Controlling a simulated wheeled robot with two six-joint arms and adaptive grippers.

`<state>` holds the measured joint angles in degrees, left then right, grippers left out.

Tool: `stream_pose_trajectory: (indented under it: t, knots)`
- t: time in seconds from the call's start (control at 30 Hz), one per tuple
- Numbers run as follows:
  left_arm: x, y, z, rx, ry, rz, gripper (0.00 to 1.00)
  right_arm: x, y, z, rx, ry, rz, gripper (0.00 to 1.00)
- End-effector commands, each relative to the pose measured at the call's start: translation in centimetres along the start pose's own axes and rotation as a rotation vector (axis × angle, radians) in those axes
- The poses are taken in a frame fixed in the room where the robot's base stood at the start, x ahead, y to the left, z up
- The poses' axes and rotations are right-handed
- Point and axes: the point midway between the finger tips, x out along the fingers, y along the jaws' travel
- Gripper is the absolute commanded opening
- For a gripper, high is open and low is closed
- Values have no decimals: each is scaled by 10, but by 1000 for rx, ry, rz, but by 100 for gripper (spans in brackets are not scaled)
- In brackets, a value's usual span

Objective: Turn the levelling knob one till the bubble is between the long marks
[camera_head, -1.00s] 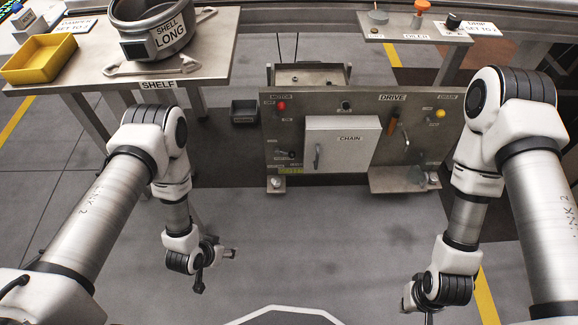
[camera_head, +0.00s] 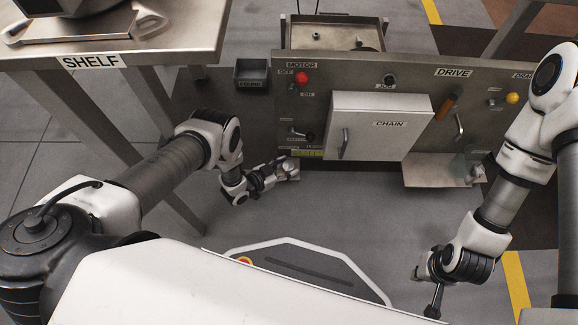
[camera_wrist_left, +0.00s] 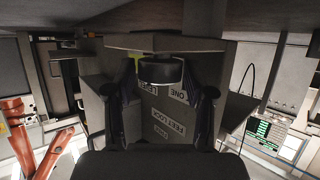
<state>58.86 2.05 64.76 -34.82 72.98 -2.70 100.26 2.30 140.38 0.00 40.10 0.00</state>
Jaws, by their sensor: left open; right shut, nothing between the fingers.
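The levelling knob one (camera_wrist_left: 160,70) is a dark, round cylinder under a grey plate in the left wrist view, near upside-down labels reading "LEVEL" and "ONE". My left gripper (camera_wrist_left: 165,92) is open, with one finger on each side of the knob; I cannot tell whether they touch it. In the head view my left gripper (camera_head: 288,171) is at the lower left corner of the panel and covers most of the knob there. A yellow-green strip (camera_head: 308,153), perhaps the level, lies just above; its bubble and marks are too small to read. My right gripper (camera_head: 433,300) is shut and empty, low at the right.
The upright panel (camera_head: 365,72) carries a white chain door (camera_head: 375,125), a red button (camera_head: 302,79), an orange-handled lever (camera_head: 447,105) and a yellow knob (camera_head: 513,98). The shelf (camera_head: 150,45) stands close above my left arm. Floor below the panel's middle is clear.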

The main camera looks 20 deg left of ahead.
Motion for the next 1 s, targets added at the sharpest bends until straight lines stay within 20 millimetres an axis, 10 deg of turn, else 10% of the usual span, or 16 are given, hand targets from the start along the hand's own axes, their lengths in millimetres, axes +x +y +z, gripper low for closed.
stream_pose_trajectory:
  t: [0.33,0.47,1.0]
  knots:
    - [12,0,-1,0,-1,0,54,5,0,0,0,0,0,0]
    - [12,0,-1,0,-1,0,8,5,0,0,0,1,0,0]
    - [16,-3,5,128,2,301,8,52,0,0,0,0,0,0]
